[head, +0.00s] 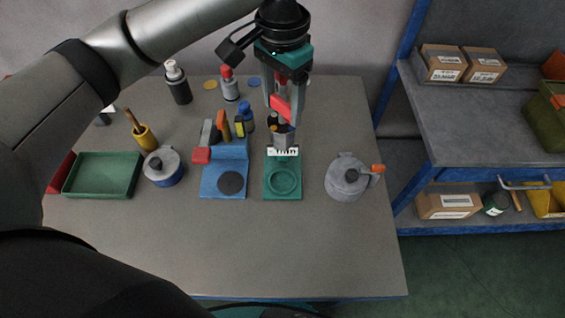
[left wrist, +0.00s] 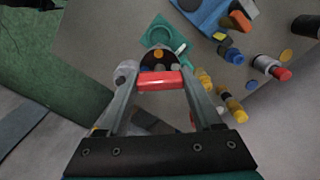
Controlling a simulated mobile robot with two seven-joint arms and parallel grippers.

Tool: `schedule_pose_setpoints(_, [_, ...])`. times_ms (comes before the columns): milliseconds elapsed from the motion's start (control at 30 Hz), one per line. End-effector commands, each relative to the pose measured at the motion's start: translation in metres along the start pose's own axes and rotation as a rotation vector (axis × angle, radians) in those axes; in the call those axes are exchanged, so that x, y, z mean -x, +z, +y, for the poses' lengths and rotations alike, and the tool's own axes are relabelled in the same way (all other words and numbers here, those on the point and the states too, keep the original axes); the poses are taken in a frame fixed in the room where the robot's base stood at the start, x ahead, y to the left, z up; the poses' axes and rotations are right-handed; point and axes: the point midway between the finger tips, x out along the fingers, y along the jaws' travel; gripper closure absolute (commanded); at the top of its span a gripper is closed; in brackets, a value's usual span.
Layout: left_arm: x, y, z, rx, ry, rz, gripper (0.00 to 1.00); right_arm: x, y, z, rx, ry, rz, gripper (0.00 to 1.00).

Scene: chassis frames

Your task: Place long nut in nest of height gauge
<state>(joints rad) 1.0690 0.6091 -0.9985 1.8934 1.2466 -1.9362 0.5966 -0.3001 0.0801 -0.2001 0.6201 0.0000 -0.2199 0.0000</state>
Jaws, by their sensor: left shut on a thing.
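My left gripper (head: 284,108) hangs above the back of the table. It is shut on a red bar-shaped piece, which I take to be the long nut (head: 280,107). In the left wrist view the long nut (left wrist: 160,81) lies crosswise between the fingertips of my left gripper (left wrist: 160,84). The green height gauge (head: 283,194) stands on the table below and nearer than the gripper, with a round ring nest and a white scale strip behind it. The height gauge (left wrist: 152,28) also shows in the left wrist view, beyond the nut. The nut is apart from the nest. My right gripper is not in view.
A blue fixture (head: 211,186) with a dark round pad stands left of the gauge. A grey lidded pot (head: 346,181) stands to its right. Several bottles and small blocks stand behind. A green tray (head: 103,176) lies far left. The front of the table (head: 300,250) is clear.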

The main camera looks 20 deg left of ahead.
Motion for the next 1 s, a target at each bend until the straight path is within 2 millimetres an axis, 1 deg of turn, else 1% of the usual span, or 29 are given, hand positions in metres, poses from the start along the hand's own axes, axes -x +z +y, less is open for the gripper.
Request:
schedule_pose_setpoints(33, [-0.018, 0.001, 0.0, 0.001, 0.002, -0.005, 1.0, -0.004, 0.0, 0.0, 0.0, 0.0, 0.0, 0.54])
schedule_pose_setpoints(100, [-0.037, 0.001, 0.0, 0.002, 0.001, -0.004, 1.0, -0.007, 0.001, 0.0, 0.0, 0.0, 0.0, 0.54])
schedule_pose_setpoints(200, [-0.064, 0.001, 0.0, 0.002, 0.001, -0.003, 1.0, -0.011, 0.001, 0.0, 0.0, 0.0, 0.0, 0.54])
schedule_pose_setpoints(300, [-0.086, 0.001, 0.0, 0.002, 0.0, -0.001, 1.0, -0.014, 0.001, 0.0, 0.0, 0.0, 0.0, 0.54])
schedule_pose_setpoints(400, [-0.1, 0.0, 0.0, 0.003, 0.0, 0.001, 1.0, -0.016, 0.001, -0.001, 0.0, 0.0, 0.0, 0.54])
schedule_pose_setpoints(567, [-0.111, 0.0, 0.0, 0.001, 0.001, 0.002, 1.0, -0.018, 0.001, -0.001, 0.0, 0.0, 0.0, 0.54])
schedule_pose_setpoints(833, [-0.156, 0.0, 0.0, 0.003, 0.001, 0.001, 1.0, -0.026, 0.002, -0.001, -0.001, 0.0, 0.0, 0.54])
schedule_pose_setpoints(900, [-0.162, 0.0, 0.0, 0.002, 0.0, 0.002, 1.0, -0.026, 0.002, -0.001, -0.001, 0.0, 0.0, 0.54])
schedule_pose_setpoints(1000, [-0.166, 0.0, 0.0, 0.001, 0.0, 0.003, 1.0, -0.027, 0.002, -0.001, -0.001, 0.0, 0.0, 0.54])
